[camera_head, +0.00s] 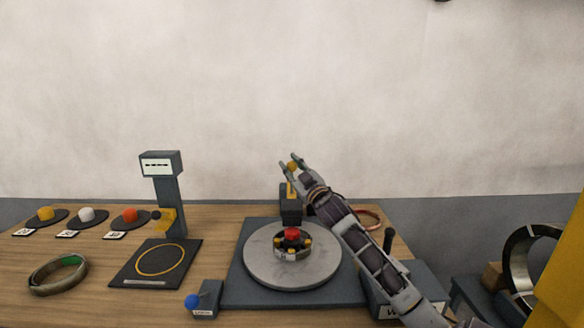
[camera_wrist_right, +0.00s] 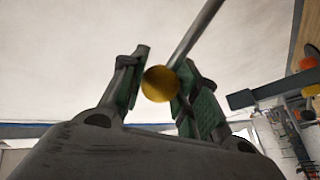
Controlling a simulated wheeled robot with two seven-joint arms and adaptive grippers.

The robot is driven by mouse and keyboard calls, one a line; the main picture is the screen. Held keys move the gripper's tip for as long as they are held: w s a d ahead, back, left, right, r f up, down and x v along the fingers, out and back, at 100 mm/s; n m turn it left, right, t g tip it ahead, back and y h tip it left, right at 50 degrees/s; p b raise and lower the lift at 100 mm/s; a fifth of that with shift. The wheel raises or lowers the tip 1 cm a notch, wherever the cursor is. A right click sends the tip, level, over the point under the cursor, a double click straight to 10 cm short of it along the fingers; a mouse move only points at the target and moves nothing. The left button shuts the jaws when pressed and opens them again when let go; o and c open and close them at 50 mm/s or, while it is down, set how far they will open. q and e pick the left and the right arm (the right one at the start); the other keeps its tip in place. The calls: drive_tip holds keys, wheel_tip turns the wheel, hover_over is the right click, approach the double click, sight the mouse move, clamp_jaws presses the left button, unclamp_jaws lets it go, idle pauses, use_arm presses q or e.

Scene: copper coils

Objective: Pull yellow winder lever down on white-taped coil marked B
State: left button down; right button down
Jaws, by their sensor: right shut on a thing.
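The winder lever's yellow knob (camera_head: 292,166) stands high above a dark post (camera_head: 291,207) behind the turntable. My right gripper (camera_head: 293,164) is raised at the knob and shut on it. In the right wrist view the yellow knob (camera_wrist_right: 160,84) sits between the green-padded fingers (camera_wrist_right: 157,88), with its grey rod (camera_wrist_right: 195,35) running up to the right. The grey turntable (camera_head: 265,269) carries a hub with a red top (camera_head: 292,233). I cannot make out white tape or a B mark on any coil. My left gripper is not in view.
A coil with green tape (camera_head: 58,274) lies at the front left, beside a dark pad (camera_head: 135,273) and a display post (camera_head: 168,200). Yellow, white and red knobs line the left back. A blue-knobbed switch (camera_head: 200,301) is in front. A copper ring (camera_head: 369,218) lies behind my right arm.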

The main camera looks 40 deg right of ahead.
drive_tip(key=c, duration=1)
unclamp_jaws()
drive_tip(key=shift+a+r, duration=0.1)
drive_tip(key=shift+a, duration=0.05)
drive_tip(key=shift+c, duration=0.2)
drive_tip(key=shift+s, duration=0.2)
drive_tip(key=shift+s+f, duration=0.25)
drive_tip(key=shift+s, duration=0.05)
drive_tip(key=v, duration=1.1)
drive_tip(key=shift+r, duration=0.2)
